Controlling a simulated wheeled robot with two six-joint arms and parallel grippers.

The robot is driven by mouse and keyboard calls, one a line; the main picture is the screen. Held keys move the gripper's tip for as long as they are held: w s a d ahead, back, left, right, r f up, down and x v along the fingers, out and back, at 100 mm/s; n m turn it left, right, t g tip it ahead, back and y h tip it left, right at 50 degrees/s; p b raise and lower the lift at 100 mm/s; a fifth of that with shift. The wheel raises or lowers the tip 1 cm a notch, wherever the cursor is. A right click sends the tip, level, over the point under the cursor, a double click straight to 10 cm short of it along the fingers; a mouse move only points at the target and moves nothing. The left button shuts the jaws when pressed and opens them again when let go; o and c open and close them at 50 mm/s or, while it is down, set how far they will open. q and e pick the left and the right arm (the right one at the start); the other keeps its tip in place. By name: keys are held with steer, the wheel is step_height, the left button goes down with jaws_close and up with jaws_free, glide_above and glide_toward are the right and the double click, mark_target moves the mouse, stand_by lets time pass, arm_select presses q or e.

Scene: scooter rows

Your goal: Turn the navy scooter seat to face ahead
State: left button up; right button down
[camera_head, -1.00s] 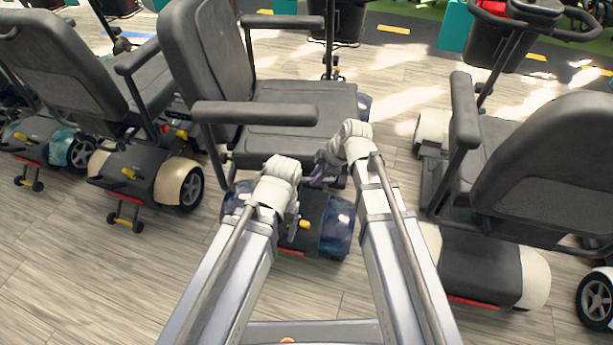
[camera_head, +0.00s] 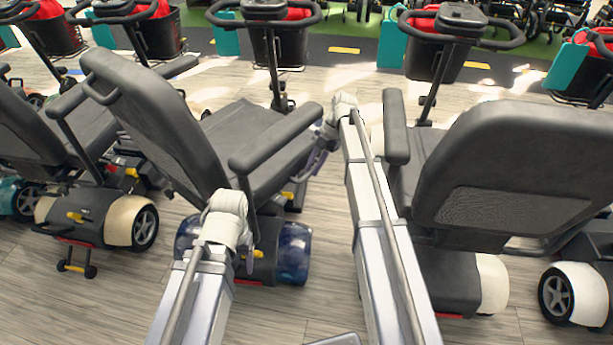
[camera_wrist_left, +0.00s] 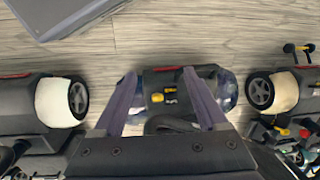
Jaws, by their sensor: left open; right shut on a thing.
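The navy scooter has glossy dark-blue rear fenders (camera_head: 294,252) and stands in the middle of the head view. Its grey seat (camera_head: 152,122) is turned partly to the right of the line to its handlebar (camera_head: 264,12). My right gripper (camera_head: 318,160) is shut at the seat's right side, near the front end of the armrest (camera_head: 278,138). The exact part held is hard to see. My left gripper (camera_head: 250,262) is open and empty behind the seat, over the scooter's rear. In the left wrist view its fingers (camera_wrist_left: 165,88) spread above the rear housing with yellow levers (camera_wrist_left: 170,96).
A cream-fendered scooter with a large grey seat (camera_head: 520,165) stands close on the right. Another cream-fendered scooter (camera_head: 128,222) stands close on the left. Wooden floor (camera_head: 60,310) is free behind the row.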

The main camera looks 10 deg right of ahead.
mark_target(317, 158)
steer(key=shift+w+d+n+g, duration=0.15)
steer(key=shift+w+d+n, duration=0.3)
steer(key=shift+w, duration=0.35)
steer(key=shift+w+d+n+g, duration=0.15)
steer(key=shift+w+d+n, duration=0.1)
steer(key=shift+w+d, duration=0.4)
steer(key=shift+w+a, duration=0.1)
steer(key=c, duration=0.8)
jaws_free()
steer(key=shift+o, duration=0.2)
steer(key=shift+a, duration=0.1)
steer(key=shift+r, duration=0.1)
step_height(317, 158, up, 10)
steer(key=p, duration=1)
steer(key=shift+c, duration=0.4)
